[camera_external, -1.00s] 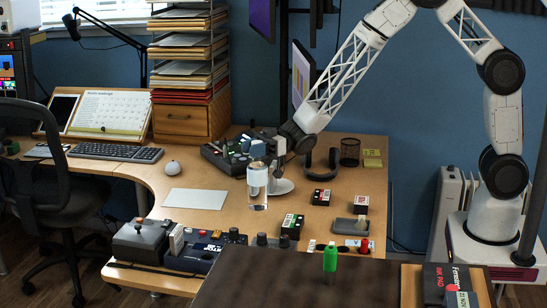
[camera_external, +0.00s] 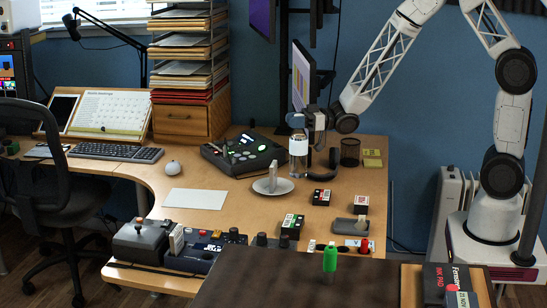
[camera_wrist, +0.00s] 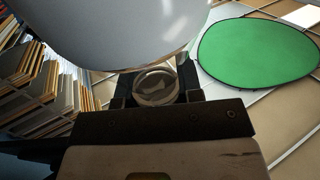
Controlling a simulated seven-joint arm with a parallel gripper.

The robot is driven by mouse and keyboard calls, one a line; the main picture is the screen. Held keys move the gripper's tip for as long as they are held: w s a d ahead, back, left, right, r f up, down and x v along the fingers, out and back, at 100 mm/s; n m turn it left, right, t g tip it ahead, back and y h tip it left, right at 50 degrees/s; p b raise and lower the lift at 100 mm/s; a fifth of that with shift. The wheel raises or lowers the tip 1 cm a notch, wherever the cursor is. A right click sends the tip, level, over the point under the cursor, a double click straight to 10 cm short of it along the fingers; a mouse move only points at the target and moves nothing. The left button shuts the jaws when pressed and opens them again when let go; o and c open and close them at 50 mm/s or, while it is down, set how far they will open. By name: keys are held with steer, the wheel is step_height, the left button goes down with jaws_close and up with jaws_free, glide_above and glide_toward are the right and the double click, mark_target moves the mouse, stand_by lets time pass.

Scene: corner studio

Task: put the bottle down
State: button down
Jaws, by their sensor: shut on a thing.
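The clear bottle (camera_external: 298,155) with a pale label and a dark cap is upright in the external view. My gripper (camera_external: 301,123) is shut on its upper part, from the right side. The bottle's base appears to be just above or at the desk's back right area; I cannot tell if it touches. In the wrist view, a round glassy end of the bottle (camera_wrist: 156,88) shows between the jaws of my gripper (camera_wrist: 156,100).
A white round stand (camera_external: 272,186) is left of the bottle, and a black control box (camera_external: 243,152) lies behind it. A brown table (camera_external: 280,280) is in front.

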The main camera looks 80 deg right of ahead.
steer(key=s+d+m+t+h, duration=0.1)
steer(key=s+d+m+h, duration=0.4)
steer(key=s+d, duration=1.3)
steer(key=r+h, duration=0.1)
steer(key=h, duration=0.2)
steer(key=shift+s+d+m+t, duration=0.3)
steer(key=shift+d+t, duration=0.05)
steer(key=shift+t, duration=0.05)
steer(key=shift+f, duration=2.25)
steer(key=shift+f, duration=1.9)
steer(key=c, duration=0.8)
jaws_free()
